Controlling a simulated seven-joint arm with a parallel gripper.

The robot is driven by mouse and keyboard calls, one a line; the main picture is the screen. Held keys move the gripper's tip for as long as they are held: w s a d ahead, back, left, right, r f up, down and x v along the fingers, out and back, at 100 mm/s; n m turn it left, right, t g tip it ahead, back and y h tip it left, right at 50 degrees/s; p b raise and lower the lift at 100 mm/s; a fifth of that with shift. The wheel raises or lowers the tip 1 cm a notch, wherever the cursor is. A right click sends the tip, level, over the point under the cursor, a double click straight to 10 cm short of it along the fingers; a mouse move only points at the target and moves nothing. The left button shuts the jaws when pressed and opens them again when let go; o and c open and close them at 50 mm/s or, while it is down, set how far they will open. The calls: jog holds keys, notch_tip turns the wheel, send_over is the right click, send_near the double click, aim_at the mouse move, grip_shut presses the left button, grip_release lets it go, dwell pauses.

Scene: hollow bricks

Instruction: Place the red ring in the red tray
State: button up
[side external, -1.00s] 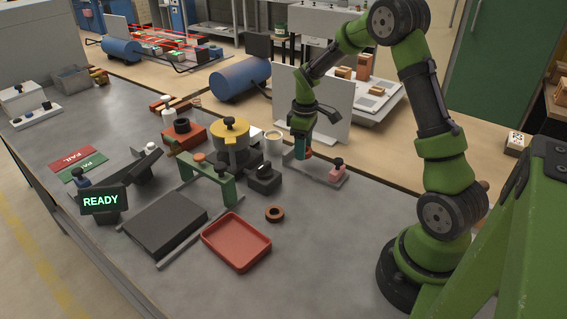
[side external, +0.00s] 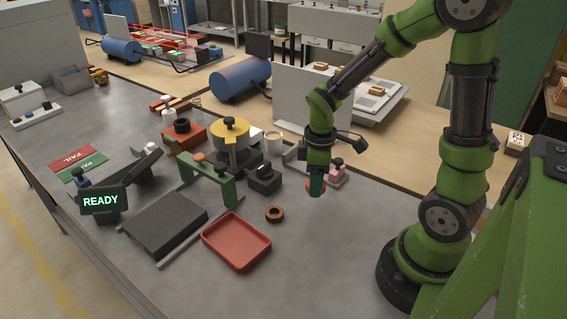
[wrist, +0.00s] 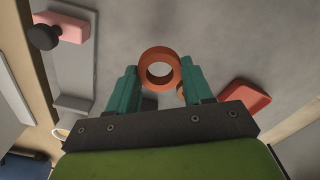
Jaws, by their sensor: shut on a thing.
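My gripper (side external: 316,188) is shut on the red ring, holding it above the grey table. The red ring (wrist: 144,68) shows between the teal fingertips in the wrist view, its hole facing the camera. In the side view only a small part of the ring (side external: 309,186) shows beside the fingers. The red tray (side external: 236,257) lies on the table, to the left of and nearer the camera than my gripper, and looks empty. It also shows at the right in the wrist view (wrist: 245,98).
A darker brown-red ring (side external: 274,214) lies on the table between my gripper and the tray. A black block (side external: 264,180), a green bridge (side external: 215,181) and a dark plate (side external: 165,224) stand left. A pink block (side external: 338,175) sits behind my gripper. The table right of the tray is clear.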

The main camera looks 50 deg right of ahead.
jog(key=a+n, duration=0.1)
jog(key=a, duration=0.1)
jog(key=s+a+n, duration=0.1)
jog(key=a+n, duration=0.1)
jog(key=a, duration=0.1)
jog(key=a+n, duration=0.2)
jog(key=a, duration=0.1)
jog(key=shift+s, duration=0.35)
jog(key=s+a+n, duration=0.1)
jog(key=a+n, duration=0.1)
jog(key=s+a+n, duration=0.1)
jog(key=a+n, duration=0.1)
jog(key=s+a+n, duration=0.2)
jog(key=shift+s+f+n, duration=0.1)
jog(key=shift+f+n, duration=0.15)
jog(key=shift+n, duration=0.05)
jog(key=shift+s+a+f+n, duration=0.15)
jog(key=shift+s+n, duration=0.3)
jog(key=shift+n, duration=0.65)
send_over(236, 244)
jog(key=shift+f, duration=2.55)
jog(key=shift+f, duration=0.15)
jog(key=o, duration=1.1)
